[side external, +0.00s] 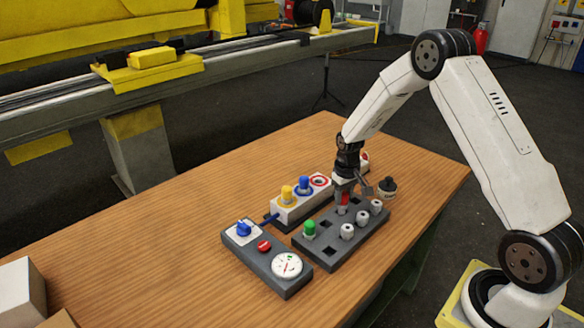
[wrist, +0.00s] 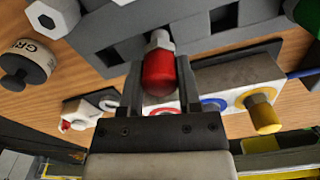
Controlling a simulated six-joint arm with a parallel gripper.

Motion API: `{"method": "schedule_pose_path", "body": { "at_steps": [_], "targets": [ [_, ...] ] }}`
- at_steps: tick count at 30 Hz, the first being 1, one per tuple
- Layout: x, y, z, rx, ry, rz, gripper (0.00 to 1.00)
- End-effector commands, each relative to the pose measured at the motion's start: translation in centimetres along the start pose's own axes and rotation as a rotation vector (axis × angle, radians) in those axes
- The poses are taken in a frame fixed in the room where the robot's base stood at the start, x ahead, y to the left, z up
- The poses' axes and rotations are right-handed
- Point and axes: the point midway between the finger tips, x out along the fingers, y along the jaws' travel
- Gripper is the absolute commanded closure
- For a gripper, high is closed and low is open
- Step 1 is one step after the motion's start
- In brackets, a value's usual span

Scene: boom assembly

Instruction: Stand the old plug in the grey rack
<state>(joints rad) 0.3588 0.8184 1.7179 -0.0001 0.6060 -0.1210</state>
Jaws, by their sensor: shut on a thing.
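My gripper (side external: 343,190) is shut on a red-capped plug with a silver hex end, the old plug (wrist: 159,72). In the wrist view the plug sits between both fingers, its silver end toward the grey rack (wrist: 118,28). In the side view the plug is upright over the back of the grey rack (side external: 325,258), its lower end at or just above a slot. I cannot tell how deep it sits. The rack also holds a green plug (side external: 309,228) and several silver-white plugs (side external: 347,231), and shows empty square slots.
Behind the rack is a pale block (side external: 291,213) with yellow and blue plugs and an empty red-ringed port (side external: 319,180). A gauge box (side external: 270,264) is at left. A grease tin (side external: 386,187) is at right.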

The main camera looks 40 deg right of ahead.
Motion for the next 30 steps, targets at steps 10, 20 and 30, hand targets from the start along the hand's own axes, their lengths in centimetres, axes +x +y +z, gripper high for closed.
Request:
{"method": "schedule_pose_path", "body": {
  "at_steps": [10,20,30],
  "targets": [
    [0.7,0.0,-0.1,0.000,0.002,0.000,1.00],
    [1.4,0.0,-0.1,0.000,0.001,0.000,1.00],
    [1.7,0.0,-0.1,0.000,0.002,0.000,0.44]
  ]
}}
